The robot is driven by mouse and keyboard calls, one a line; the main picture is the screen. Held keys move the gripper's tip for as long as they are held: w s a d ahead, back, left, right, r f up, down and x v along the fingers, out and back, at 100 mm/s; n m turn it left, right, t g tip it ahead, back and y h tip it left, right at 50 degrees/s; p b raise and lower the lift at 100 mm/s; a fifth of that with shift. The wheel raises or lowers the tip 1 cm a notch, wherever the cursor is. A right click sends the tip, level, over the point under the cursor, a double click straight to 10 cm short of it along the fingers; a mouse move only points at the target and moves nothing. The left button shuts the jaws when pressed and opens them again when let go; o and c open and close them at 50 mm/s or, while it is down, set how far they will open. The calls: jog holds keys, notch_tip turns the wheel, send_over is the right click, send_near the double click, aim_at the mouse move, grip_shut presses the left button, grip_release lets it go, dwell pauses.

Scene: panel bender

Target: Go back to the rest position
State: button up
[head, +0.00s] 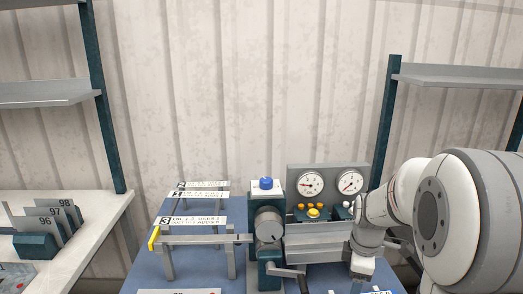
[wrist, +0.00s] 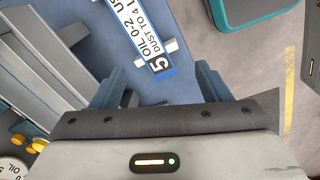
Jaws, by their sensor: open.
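My gripper (wrist: 158,82) is open, its two dark fingers spread apart with nothing seen between them in the wrist view. Below and beyond the fingers is a white label marked 5 (wrist: 148,38), with oil and dust text, over a blue surface. In the head view my arm comes in from the right, and my gripper (head: 362,268) points down at the right side of the panel bender (head: 320,240). The fingertips are not clear there. Whether the gripper touches anything cannot be told.
The bender has two gauges (head: 328,183), a blue button (head: 266,183) and a grey knob (head: 269,225). Labelled bars (head: 195,240) stand at its left. A bench (head: 100,225) holds numbered plates (head: 50,222). Shelves (head: 455,77) flank both sides. The upper middle is clear.

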jog(key=s+a+r+m+t, duration=0.1)
jog(key=s+a+r+m, duration=0.2)
jog(key=s+a+m, duration=0.2)
jog(key=s+a+r+m+t, duration=0.1)
jog(key=s+a+r+m, duration=0.3)
jog(key=s+m, duration=0.4)
jog(key=shift+s+a+r+m, duration=0.15)
jog(key=shift+s+a+m, duration=0.25)
jog(key=shift+s, duration=1)
